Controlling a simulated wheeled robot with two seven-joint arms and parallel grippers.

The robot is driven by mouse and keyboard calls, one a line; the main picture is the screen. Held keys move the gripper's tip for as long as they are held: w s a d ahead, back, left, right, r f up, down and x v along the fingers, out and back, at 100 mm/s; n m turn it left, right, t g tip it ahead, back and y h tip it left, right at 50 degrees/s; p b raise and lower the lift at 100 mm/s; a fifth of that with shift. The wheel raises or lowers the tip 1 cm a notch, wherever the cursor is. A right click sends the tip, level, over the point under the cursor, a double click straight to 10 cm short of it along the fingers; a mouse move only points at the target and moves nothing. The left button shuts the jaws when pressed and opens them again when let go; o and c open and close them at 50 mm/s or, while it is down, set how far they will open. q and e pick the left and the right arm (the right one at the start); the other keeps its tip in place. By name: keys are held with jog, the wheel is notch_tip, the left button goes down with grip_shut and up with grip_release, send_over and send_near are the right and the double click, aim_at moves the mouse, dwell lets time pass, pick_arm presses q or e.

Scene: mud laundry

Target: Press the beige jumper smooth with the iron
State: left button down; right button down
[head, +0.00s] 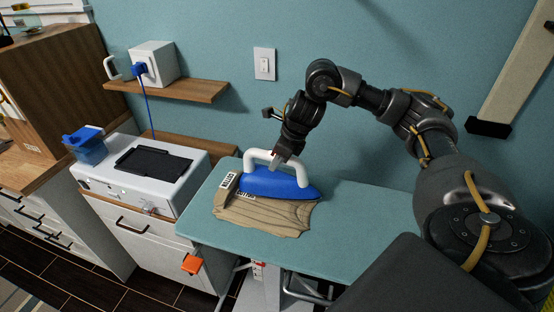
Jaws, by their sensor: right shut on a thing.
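The beige jumper (265,217) lies on the teal ironing board (350,215). It has dark and white lettered patches at its left side. The blue iron (273,184) with a white handle (304,176) sits over the far part of the jumper, its pointed end to the right. My right gripper (280,161) comes down from above and is shut on the iron's handle. The fingertips are small and partly hidden by the handle. The iron covers part of the jumper, and whether it touches the cloth all along cannot be told. My left gripper is not in view.
A white box-shaped unit (116,181) with a black top plate and a blue container (86,146) stands left of the board. A wooden shelf (190,90) with a white appliance (159,63) is on the wall. The board's right part is clear.

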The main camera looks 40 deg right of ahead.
jog(key=shift+w+f+b, duration=0.1)
jog(key=shift+f+b, duration=0.15)
jog(key=shift+b, duration=0.1)
dwell(0.7)
jog(key=shift+s+a+f, duration=0.1)
jog(key=shift+s+f, duration=0.2)
jog(key=shift+f, duration=0.05)
dwell(2.7)
jog(key=r+p, duration=0.2)
jog(key=r, duration=0.1)
jog(key=shift+w+p, duration=0.3)
jog(key=shift+p, duration=0.05)
notch_tip(320, 180, up, 4)
jog(key=p, duration=0.3)
jog(key=shift+f, duration=0.3)
